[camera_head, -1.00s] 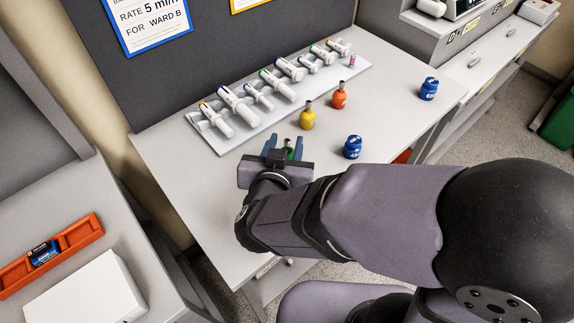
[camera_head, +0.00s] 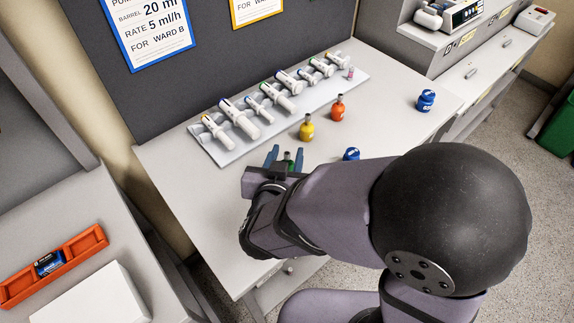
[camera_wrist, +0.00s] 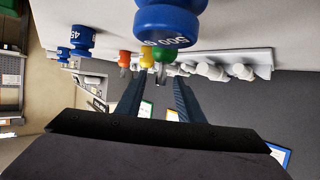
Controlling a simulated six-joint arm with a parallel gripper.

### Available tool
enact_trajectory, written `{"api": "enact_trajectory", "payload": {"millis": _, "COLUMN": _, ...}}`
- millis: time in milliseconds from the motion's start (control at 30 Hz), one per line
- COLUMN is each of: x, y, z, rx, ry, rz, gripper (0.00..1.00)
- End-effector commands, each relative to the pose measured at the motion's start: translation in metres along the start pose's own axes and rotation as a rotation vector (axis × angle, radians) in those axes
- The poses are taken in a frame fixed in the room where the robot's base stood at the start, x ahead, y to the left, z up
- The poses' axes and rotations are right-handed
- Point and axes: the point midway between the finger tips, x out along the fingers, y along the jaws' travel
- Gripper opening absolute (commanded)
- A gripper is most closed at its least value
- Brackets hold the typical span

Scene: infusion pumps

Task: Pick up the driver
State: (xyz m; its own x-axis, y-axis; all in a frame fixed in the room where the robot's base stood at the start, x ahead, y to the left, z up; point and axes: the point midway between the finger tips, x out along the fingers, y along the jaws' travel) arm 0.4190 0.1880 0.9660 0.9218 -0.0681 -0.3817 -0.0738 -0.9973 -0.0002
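Several small colored units with metal tips or numbered caps stand on the grey bench; I cannot tell which one is the driver. A green one (camera_head: 289,157) stands between my fingers in the head view, and shows beyond the fingertips in the wrist view (camera_wrist: 165,54). A yellow one (camera_head: 307,129) and an orange one (camera_head: 337,109) stand behind it, to the right. A large blue one (camera_wrist: 167,22) is close to my gripper in the wrist view. My gripper (camera_head: 285,154) is open, with nothing visible held. My arm hides part of the bench.
A white rack (camera_head: 233,148) of several syringes lies along the back of the bench. Two blue units, one partly hidden by my arm (camera_head: 351,153) and one at far right (camera_head: 426,100), stand on the bench. An orange tray (camera_head: 84,243) and white box (camera_head: 92,297) are at left.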

Motion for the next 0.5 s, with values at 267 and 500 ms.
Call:
{"api": "enact_trajectory", "payload": {"millis": 267, "x": 0.033, "y": 0.001, "z": 0.004, "rx": 0.001, "ry": -0.002, "rz": 0.006, "gripper": 0.34}}
{"api": "enact_trajectory", "payload": {"millis": 500, "x": 0.049, "y": 0.000, "z": 0.003, "rx": 0.001, "ry": -0.002, "rz": 0.000, "gripper": 0.34}}
